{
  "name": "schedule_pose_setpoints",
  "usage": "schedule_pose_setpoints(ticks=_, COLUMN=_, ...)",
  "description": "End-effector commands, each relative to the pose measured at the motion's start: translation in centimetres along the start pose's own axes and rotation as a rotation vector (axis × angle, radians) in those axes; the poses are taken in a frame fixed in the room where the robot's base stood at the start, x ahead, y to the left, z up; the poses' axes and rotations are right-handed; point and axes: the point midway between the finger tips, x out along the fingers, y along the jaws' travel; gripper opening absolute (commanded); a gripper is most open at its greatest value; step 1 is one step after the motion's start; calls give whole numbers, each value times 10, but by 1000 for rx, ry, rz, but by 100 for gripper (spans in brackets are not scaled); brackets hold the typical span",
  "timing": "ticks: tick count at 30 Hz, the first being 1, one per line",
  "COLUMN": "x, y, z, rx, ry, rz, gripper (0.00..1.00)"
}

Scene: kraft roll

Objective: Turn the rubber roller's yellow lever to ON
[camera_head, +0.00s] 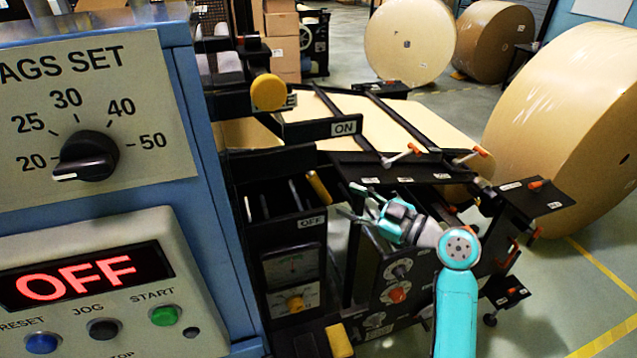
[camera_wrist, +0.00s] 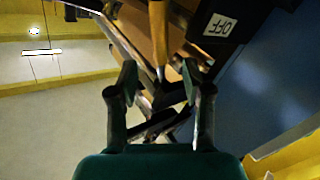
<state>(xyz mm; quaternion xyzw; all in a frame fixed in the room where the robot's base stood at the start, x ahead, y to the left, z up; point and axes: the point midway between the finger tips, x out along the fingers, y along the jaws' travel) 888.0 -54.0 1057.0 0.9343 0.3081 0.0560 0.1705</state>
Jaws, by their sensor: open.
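The rubber roller's yellow lever (camera_head: 318,186) sits in a dark slotted panel in the head view. It is tilted, with its handle near the OFF label (camera_head: 311,222) and below the ON label (camera_head: 345,128). In the wrist view the yellow lever (camera_wrist: 158,40) shows between and beyond the fingertips, and the OFF label (camera_wrist: 219,25) is to its right. My gripper (camera_head: 349,200) is open and empty, just right of the lever in the head view. It also shows in the wrist view (camera_wrist: 159,74), its two fingers spread. I see no contact with the lever.
A round yellow knob (camera_head: 268,92) sticks out up left of the lever. A blue console (camera_head: 215,200) with a red OFF display stands at the left. Dark frame bars and a shelf (camera_head: 400,172) lie above my gripper. Large kraft rolls (camera_head: 570,130) stand at the right.

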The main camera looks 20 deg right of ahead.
Motion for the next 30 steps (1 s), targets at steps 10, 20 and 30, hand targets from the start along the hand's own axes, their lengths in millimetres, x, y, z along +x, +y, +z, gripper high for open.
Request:
schedule_pose_setpoints(ticks=10, x=61, y=-1, z=0, rx=1, ry=1, rz=-2, gripper=50)
schedule_pose_setpoints(ticks=20, x=91, y=0, z=0, rx=2, ry=0, rz=1, gripper=50)
schedule_pose_setpoints(ticks=30, x=92, y=0, z=0, rx=2, ry=0, rz=2, gripper=40)
